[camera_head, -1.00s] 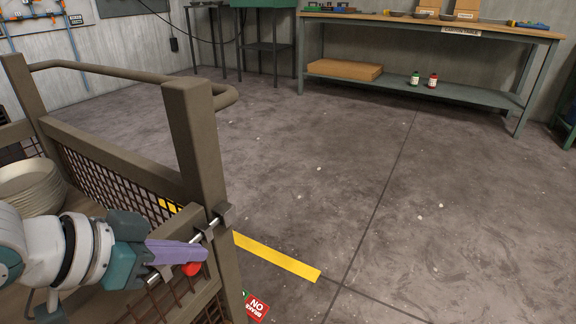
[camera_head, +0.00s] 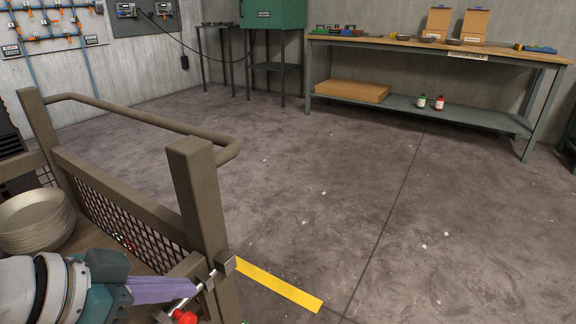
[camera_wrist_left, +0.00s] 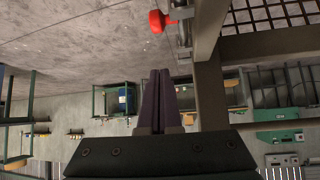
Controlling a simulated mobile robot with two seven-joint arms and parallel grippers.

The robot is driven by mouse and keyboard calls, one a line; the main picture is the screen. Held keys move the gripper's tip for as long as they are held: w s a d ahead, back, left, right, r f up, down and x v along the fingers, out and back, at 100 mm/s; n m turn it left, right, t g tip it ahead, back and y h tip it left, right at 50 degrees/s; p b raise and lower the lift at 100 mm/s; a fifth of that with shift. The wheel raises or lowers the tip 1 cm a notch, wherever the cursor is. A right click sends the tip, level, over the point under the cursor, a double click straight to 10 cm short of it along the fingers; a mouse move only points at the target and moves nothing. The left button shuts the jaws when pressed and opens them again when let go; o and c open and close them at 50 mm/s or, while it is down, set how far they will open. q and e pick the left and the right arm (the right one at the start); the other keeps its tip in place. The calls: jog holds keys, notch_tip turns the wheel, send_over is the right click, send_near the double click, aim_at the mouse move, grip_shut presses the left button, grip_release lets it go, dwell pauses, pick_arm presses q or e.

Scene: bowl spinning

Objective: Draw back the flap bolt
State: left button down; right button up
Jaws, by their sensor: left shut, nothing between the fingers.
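The flap bolt (camera_head: 208,284) is a slim metal rod with a red knob (camera_head: 185,317) at the cage cart's corner post, low in the head view. The rod runs up to a metal bracket (camera_head: 225,265) on the post; I cannot tell how far it sits in it. My left gripper (camera_head: 190,287) is shut and empty, its purple fingers just above the knob in the picture. In the left wrist view the shut fingertips (camera_wrist_left: 160,74) are apart from the red knob (camera_wrist_left: 157,21), which lies beyond them. My right gripper is not in view.
The cart's corner post (camera_head: 201,205) and top rail (camera_head: 150,124) stand close to my left arm. A stack of bowls (camera_head: 34,222) sits in the cart. The floor to the right is open, with a yellow stripe (camera_head: 280,286). A workbench (camera_head: 430,44) stands at the back.

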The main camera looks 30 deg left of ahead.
pick_arm(q)
jog(key=p+v, duration=0.1)
jog(key=v, duration=0.4)
jog(key=shift+p, duration=0.4)
